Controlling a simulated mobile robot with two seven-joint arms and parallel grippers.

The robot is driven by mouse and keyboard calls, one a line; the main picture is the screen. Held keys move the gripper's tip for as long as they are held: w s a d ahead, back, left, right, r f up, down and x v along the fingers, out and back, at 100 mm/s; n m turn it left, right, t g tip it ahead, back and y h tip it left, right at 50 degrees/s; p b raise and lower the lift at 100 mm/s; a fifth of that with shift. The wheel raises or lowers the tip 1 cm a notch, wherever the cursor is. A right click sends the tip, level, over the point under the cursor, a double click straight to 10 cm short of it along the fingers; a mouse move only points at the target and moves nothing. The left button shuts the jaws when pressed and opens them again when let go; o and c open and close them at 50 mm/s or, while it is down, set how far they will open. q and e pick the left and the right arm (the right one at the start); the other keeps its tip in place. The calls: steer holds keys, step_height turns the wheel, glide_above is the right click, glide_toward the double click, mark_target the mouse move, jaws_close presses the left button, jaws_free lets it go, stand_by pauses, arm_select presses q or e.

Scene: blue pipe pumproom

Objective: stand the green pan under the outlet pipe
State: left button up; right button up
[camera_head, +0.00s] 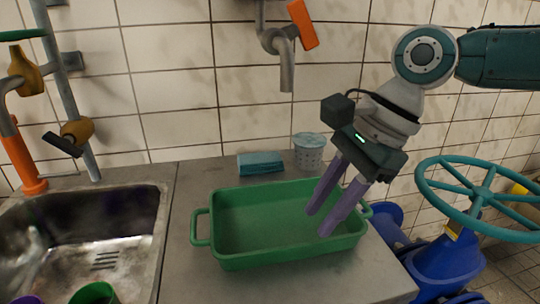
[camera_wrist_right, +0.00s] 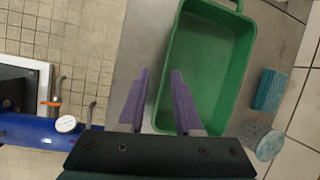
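The green pan (camera_head: 228,262) is a rectangular tray standing flat on the grey counter, with a loop handle at its left end. The outlet pipe (camera_head: 287,72) comes off the tiled wall and points down, above and behind the pan's middle. My right gripper (camera_head: 330,222) is open and empty, its purple fingers apart over the right part of the pan. In the right wrist view the pan (camera_wrist_right: 238,80) lies under the fingers (camera_wrist_right: 158,75); one finger overlaps its inside, the other the bare counter. I cannot tell whether they touch it. My left gripper is out of view.
A metal sink (camera_head: 150,215) is left of the pan. A teal sponge (camera_head: 260,163) and a pale perforated cup (camera_head: 309,152) stand behind it. A teal handwheel (camera_head: 480,198) and blue pipework (camera_head: 445,262) are at the right. An orange lever (camera_head: 302,25) sits by the outlet. Bare counter lies in front.

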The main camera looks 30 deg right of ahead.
steer(key=s+a+f+n+y, duration=0.1)
steer(key=s+a+f+n, duration=0.3)
steer(key=s+a+n, duration=0.9)
steer(key=s+d+n+t+h, duration=0.1)
steer(key=s+d+n+h, duration=0.3)
steer(key=s+d+n, duration=0.2)
steer(key=d+r+n, duration=0.1)
steer(key=d, duration=0.1)
steer(key=shift+d+n+t+h, duration=0.3)
steer(key=shift+d+n+h, duration=0.1)
steer(key=shift+f, duration=0.1)
